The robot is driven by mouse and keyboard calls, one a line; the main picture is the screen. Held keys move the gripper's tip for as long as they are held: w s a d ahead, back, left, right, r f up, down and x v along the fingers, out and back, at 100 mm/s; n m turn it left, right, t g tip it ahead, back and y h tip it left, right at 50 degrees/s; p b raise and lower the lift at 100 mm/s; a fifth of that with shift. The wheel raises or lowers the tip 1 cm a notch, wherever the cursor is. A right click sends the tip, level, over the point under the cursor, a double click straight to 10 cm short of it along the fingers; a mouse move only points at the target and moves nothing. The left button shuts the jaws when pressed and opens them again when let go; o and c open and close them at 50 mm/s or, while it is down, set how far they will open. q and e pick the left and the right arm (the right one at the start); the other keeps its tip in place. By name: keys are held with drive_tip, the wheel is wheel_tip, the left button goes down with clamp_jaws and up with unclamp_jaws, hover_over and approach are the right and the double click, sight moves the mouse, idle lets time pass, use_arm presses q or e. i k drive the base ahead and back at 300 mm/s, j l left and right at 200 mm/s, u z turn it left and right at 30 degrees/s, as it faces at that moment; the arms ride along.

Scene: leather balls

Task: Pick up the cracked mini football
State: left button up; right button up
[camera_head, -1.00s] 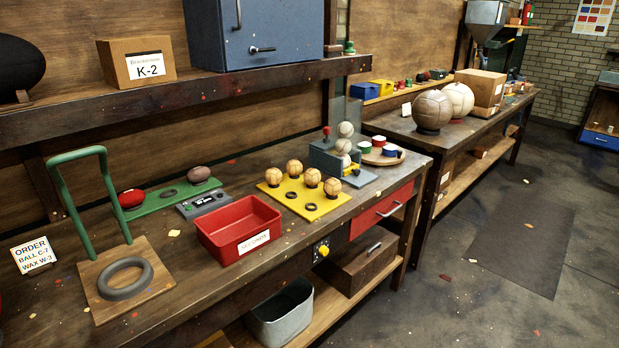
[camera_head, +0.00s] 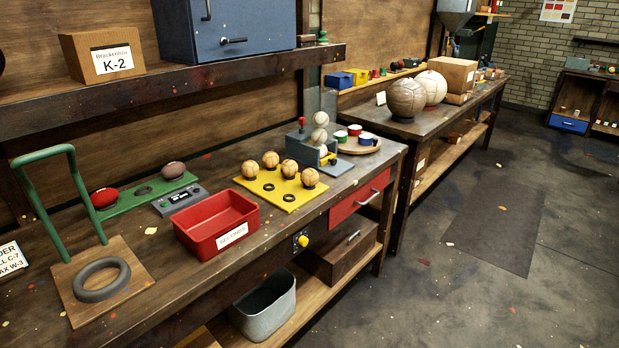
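Several small tan mini footballs stand on a yellow board (camera_head: 281,188) on the workbench. One is at the back left (camera_head: 250,169), one at the back (camera_head: 270,160), one in the middle (camera_head: 290,167) and one at the right (camera_head: 309,177). Two empty dark rings lie on the board's front part. The balls are too small here to tell which is cracked. Neither of my grippers shows in the head view.
A red bin (camera_head: 216,222) stands left of the yellow board. A grey device with pale balls (camera_head: 319,146) stands behind it to the right. A green frame on a wooden base (camera_head: 137,277) is at the left. The floor (camera_head: 480,290) at right is clear apart from scraps.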

sight(289, 168)
drive_tip(key=i+l+u, duration=0.25)
drive_tip(key=i+l, duration=0.55)
drive_tip(key=i, duration=0.05)
